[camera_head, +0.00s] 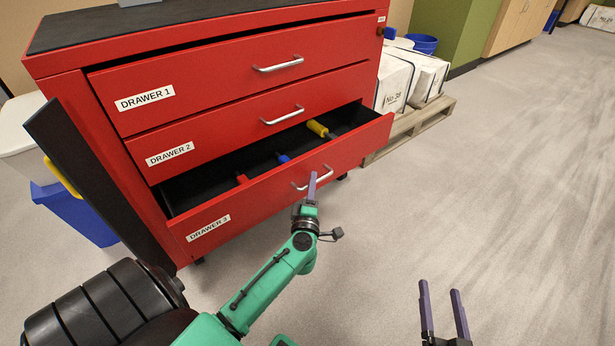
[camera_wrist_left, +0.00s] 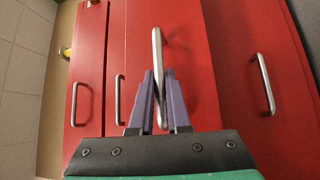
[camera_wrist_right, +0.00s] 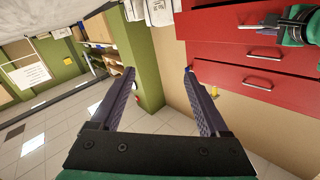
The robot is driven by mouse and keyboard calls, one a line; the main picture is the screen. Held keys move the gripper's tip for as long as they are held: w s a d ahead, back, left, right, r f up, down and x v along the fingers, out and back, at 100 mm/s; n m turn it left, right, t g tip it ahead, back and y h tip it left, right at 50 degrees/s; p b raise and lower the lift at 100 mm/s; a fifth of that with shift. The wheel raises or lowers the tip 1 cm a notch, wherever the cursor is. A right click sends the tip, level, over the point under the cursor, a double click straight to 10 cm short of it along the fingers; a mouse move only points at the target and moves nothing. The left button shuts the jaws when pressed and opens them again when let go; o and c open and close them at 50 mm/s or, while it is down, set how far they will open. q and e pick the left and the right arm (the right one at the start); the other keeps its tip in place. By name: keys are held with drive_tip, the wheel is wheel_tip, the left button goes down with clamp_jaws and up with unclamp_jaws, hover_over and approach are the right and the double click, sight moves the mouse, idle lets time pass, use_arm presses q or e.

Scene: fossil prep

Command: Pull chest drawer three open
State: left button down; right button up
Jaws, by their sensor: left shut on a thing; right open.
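A red chest with labelled drawers stands at the upper left of the head view. Its drawer 3 (camera_head: 222,216) is pulled partway out, showing a dark inside with a yellow-handled tool (camera_head: 318,129), a blue-handled tool (camera_head: 283,158) and a red one (camera_head: 242,179). Drawer 1 (camera_head: 210,88) and drawer 2 (camera_head: 222,136) are closed. My left gripper (camera_head: 311,188) is shut on the drawer 3 handle (camera_head: 325,178); the left wrist view shows its fingers either side of the metal bar (camera_wrist_left: 157,75). My right gripper (camera_head: 442,290) is open and empty over the floor, apart from the chest.
White sacks (camera_head: 397,78) lie on a wooden pallet (camera_head: 409,128) right of the chest. A blue bin (camera_head: 80,212) and a pale bin (camera_head: 18,130) stand left of it. The floor (camera_head: 500,160) on the right is clear.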

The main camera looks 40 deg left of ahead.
use_arm(q)
drive_tip(key=s+d+p, duration=0.2)
drive_tip(key=s+d, duration=0.2)
drive_tip(key=d, duration=0.8)
drive_tip(key=shift+d, duration=0.4)
use_arm(e)
drive_tip(key=s+f+g, duration=0.4)
drive_tip(key=s+f, duration=0.4)
drive_tip(key=f, duration=0.1)
drive_tip(key=shift+s+a+f+h, duration=0.15)
drive_tip(key=shift+s+a+h, duration=0.15)
drive_tip(key=shift+h, duration=0.1)
drive_tip(key=shift+w, duration=0.1)
use_arm(q)
drive_tip(key=c, duration=0.9)
unclamp_jaws()
drive_tip(key=p+v, duration=0.2)
drive_tip(key=v, duration=1.2)
drive_tip(key=shift+s, duration=0.25)
use_arm(e)
wheel_tip(320, 180, up, 3)
drive_tip(key=shift+d+f+g, duration=0.1)
drive_tip(key=shift+g, duration=0.4)
